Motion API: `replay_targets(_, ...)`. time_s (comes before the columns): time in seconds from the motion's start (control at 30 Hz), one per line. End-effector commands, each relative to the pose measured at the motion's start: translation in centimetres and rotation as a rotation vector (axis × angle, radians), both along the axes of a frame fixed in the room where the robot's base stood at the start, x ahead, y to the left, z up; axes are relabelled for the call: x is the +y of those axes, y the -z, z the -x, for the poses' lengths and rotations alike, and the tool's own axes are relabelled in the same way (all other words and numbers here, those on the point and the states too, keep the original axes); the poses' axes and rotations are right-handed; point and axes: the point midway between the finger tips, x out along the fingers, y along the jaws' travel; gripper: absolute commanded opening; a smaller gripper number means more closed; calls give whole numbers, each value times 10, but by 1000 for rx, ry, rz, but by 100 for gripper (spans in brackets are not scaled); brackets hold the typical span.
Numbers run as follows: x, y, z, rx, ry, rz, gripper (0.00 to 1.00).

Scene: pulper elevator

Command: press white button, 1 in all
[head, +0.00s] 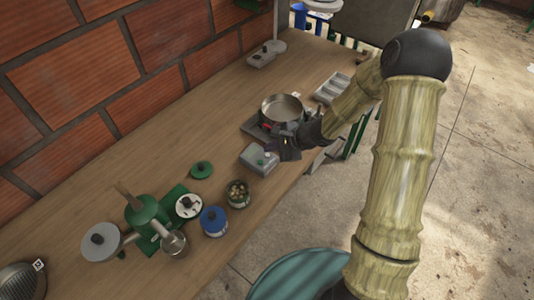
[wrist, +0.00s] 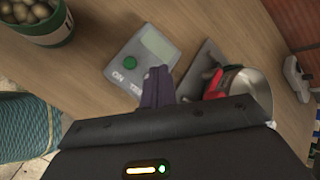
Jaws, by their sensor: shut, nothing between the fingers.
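A grey control box (head: 258,165) with a green button (head: 261,162) stands on the wooden table in the head view. In the wrist view the box (wrist: 117,70) shows a green button (wrist: 129,62), a pale display panel (wrist: 158,45) and printed lettering. No white button can be made out; the part of the box beside the lettering is behind my fingers. My gripper (head: 288,151) is shut and empty at the right side of the box. In the wrist view its dark fingertips (wrist: 157,78) overlap the box's edge; I cannot tell whether they touch it.
A metal pan (head: 283,107) on a dark plate stands just behind my gripper; its red part (wrist: 213,84) is close to the fingers. A jar (head: 238,194), a blue-lidded tin (head: 214,221) and a green grinder (head: 146,215) stand nearer. Bare table lies left of the box.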

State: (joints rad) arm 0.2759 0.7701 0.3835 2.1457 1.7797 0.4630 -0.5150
Motion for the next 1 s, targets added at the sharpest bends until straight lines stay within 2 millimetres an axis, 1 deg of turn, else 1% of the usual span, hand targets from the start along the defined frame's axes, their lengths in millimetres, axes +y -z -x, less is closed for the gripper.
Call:
replay_targets(0.2, 0, -4, 0, 0, 0, 0, 0)
replay_targets(0.77, 0, -48, 0, 0, 0, 0, 0)
replay_targets(1.0, 0, -50, 0, 1, 1, 0, 0)
